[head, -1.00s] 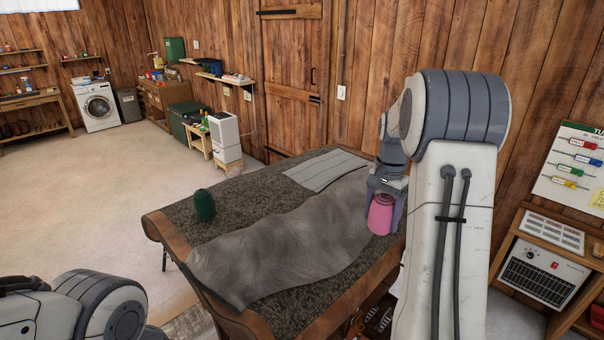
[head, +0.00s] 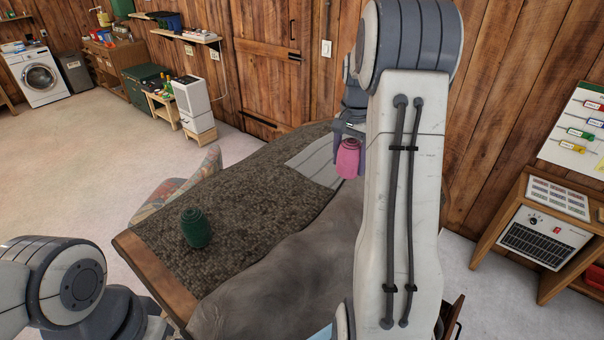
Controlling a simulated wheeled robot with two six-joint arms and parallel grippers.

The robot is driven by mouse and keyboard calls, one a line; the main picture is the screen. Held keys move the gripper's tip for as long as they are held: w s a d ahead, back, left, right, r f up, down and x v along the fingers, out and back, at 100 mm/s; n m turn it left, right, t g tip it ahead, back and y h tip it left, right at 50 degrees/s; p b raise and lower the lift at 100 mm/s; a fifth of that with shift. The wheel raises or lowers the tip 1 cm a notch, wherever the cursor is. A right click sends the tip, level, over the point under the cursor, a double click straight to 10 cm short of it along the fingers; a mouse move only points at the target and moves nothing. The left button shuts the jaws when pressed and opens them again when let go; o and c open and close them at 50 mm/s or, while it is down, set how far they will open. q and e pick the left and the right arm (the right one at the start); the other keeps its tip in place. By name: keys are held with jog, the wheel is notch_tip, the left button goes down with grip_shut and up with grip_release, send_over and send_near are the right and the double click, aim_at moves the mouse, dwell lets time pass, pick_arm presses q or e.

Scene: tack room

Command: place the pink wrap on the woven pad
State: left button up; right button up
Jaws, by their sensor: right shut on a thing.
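The pink wrap (head: 348,158) is a small ribbed roll held upright in my right gripper (head: 349,137). My right gripper is shut on its top. The woven pad appears to be the flat pale grey striped mat (head: 312,167) at the far side of the table. The wrap shows against the pad's right part, and I cannot tell whether it touches it. My right arm hides what lies right of the pad. My left arm shows at lower left, but its gripper is out of view.
A dark green wrap (head: 196,227) stands on the table's dark speckled top (head: 240,205), near the left edge. A rumpled grey cloth (head: 290,270) covers the near right part. A patterned piece (head: 180,187) stands beyond the left edge. The top between green wrap and pad is clear.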

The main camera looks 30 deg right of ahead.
jog(key=w+a+f+b, duration=0.1)
jog(key=a+f+b, duration=0.1)
jog(key=a, duration=0.1)
jog(key=w+a+f+b, duration=0.1)
jog(key=w+a+f, duration=0.1)
jog(key=a, duration=0.1)
jog(key=w+a+f+b, duration=0.2)
jog(key=a, duration=0.2)
jog(key=shift+w+f+b, duration=0.15)
jog(key=shift+f+b, duration=0.2)
jog(key=shift+f, duration=0.05)
notch_tip(320, 180, down, 4)
jog(key=b, duration=0.3)
jog(key=shift+f+b, duration=0.1)
jog(key=shift+b, duration=0.3)
jog(key=o, duration=1.3)
